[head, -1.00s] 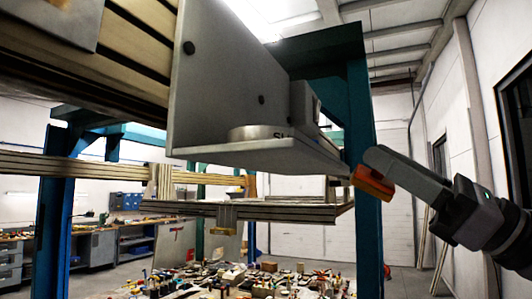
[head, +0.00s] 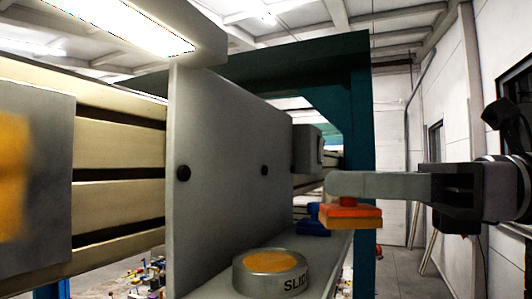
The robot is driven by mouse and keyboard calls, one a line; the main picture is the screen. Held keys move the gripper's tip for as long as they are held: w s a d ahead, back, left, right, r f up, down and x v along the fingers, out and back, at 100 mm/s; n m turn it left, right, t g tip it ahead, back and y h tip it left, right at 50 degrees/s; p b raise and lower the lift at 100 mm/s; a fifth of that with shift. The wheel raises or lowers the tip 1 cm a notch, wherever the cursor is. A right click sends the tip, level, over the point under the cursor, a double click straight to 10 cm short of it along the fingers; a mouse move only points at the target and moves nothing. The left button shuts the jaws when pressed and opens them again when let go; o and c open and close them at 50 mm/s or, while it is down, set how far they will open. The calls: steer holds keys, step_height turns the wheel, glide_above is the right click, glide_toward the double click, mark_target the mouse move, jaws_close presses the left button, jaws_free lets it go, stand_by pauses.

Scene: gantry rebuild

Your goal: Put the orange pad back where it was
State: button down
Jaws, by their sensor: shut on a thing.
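The orange pad (head: 352,219) is in my gripper (head: 347,198), which comes in from the right and is shut on it. A small red part of it shows at the fingers. The pad looks roughly level, near the right edge of the grey ledge (head: 333,262). I cannot tell whether it touches anything under it. A blue block (head: 313,226) lies on the ledge, just left of the pad. A round metal tin (head: 270,272) with an orange top and dark lettering stands at the front of the ledge.
An upright grey plate (head: 225,155) rises behind the ledge's left side, with a grey box (head: 306,150) at its far end. A teal post (head: 362,150) stands behind. Pale beams (head: 120,147) run left. The ledge is bare between tin and blue block.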

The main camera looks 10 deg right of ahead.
steer(key=w, duration=0.2)
steer(key=w+a+p, duration=0.1)
steer(key=w, duration=0.2)
steer(key=w+a+f, duration=0.1)
steer(key=w, duration=0.2)
steer(key=shift+a+p, duration=0.15)
steer(key=shift+p, duration=0.25)
step_height(320, 180, down, 3)
steer(key=shift+w, duration=0.1)
steer(key=shift+s+f, duration=0.2)
steer(key=shift+f, duration=0.05)
steer(key=shift+w, duration=0.1)
steer(key=shift+f, duration=0.1)
steer(key=shift+f+b, duration=0.15)
steer(key=shift+b, duration=0.2)
steer(key=c, duration=1.2)
jaws_free()
steer(key=shift+o, duration=0.2)
steer(key=shift+r, duration=0.2)
